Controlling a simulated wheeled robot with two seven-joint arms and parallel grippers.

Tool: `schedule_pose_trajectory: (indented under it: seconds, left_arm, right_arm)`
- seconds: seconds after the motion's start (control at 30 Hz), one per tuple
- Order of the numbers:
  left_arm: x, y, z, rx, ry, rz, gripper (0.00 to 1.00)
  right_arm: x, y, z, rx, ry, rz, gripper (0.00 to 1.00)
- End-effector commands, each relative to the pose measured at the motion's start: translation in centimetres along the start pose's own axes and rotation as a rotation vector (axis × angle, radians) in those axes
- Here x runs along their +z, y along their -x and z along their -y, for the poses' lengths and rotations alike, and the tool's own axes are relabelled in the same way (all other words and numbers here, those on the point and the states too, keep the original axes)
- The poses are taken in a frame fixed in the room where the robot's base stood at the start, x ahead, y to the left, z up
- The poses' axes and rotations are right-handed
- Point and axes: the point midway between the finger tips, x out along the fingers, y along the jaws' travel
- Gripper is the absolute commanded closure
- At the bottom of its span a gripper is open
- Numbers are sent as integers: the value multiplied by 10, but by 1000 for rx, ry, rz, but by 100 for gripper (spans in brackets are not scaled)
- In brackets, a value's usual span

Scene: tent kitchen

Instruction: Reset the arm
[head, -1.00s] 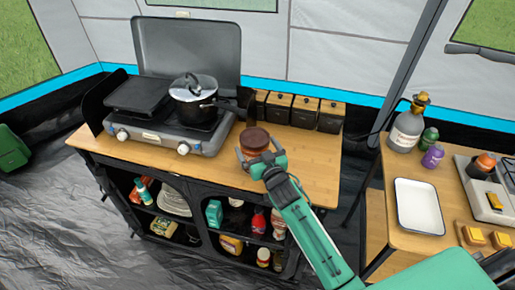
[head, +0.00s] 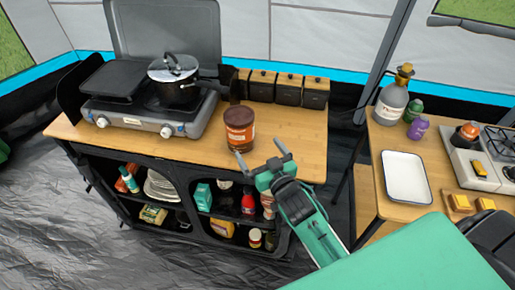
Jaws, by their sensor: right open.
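My right arm comes in from the lower right. Its gripper (head: 262,160) is open and empty, just in front of and to the right of a brown jar (head: 239,129) with a dark lid. The jar stands upright on the wooden counter (head: 290,140), apart from the fingers. My left gripper is not in view.
A camp stove (head: 150,115) with a lidded pot (head: 174,80) stands at the counter's left. Several dark boxes with wooden lids (head: 288,89) line the back. A side table at right holds a white tray (head: 405,177), bottles and a burner. Shelves below hold groceries.

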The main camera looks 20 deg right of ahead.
Motion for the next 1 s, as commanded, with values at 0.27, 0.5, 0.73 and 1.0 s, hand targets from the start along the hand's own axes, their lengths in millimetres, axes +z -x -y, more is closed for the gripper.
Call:
schedule_pose_trajectory:
  seconds: [0.27,0.5,0.73,1.0]
  left_arm:
    - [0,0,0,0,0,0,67]
    - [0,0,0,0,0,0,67]
    - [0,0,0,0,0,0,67]
    - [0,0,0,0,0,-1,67]
  right_arm:
    - [0,0,0,0,0,0,0]
    - [2,2,-1,4,0,13,0]
    - [38,36,-10,61,6,250,0]
    - [94,128,-12,76,33,722,0]
